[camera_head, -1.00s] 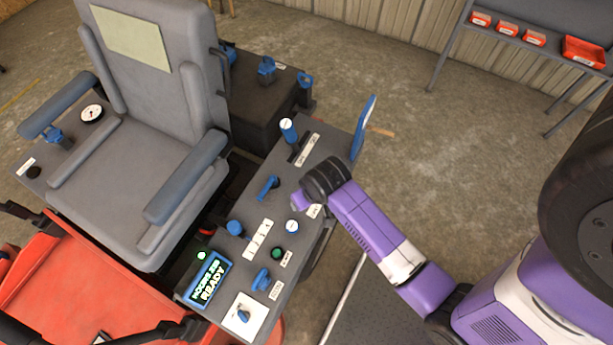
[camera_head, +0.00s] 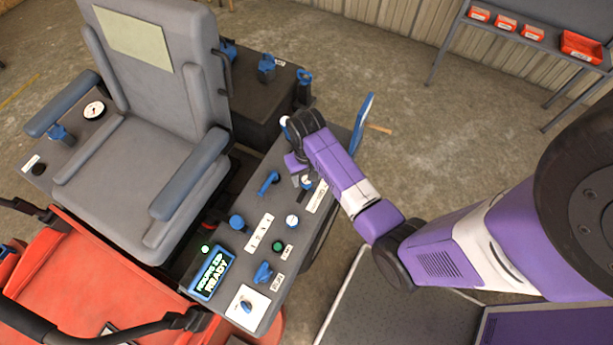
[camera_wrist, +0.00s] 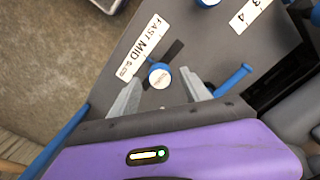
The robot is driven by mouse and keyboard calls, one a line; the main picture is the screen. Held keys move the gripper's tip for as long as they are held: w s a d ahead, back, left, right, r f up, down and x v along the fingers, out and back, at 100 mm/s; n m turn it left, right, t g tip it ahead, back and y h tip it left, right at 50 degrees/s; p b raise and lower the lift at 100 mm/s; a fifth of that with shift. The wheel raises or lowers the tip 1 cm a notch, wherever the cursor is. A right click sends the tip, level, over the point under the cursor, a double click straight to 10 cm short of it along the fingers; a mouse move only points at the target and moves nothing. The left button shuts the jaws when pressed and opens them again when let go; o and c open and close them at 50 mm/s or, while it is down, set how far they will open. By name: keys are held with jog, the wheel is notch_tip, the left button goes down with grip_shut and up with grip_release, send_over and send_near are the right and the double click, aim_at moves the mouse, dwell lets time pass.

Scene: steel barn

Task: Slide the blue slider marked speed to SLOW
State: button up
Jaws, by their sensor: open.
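The speed slider (camera_wrist: 160,76) has a round white cap with small dark writing and stands in a dark slot. Beside the slot lies the white label (camera_wrist: 143,47) with FAST at the upper right, MID, and SLOW at the lower left in the wrist view. The cap stands between the slot's ends, around MID to SLOW; height makes its exact setting unclear. My gripper (camera_wrist: 157,90) is open, with one grey finger on each side of the knob; I cannot tell if either touches. In the head view the slider (camera_head: 306,181) shows just beside my gripper (camera_head: 299,178).
A blue lever (camera_wrist: 232,78) stands right of my fingers in the wrist view. Another white-capped knob (camera_head: 292,221), a blue knob (camera_head: 237,222) and a green button (camera_head: 278,245) sit nearer on the console. The seat (camera_head: 140,150) is to the left.

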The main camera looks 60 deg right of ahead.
jog(key=shift+f, duration=0.55)
grip_shut()
dwell(1.1)
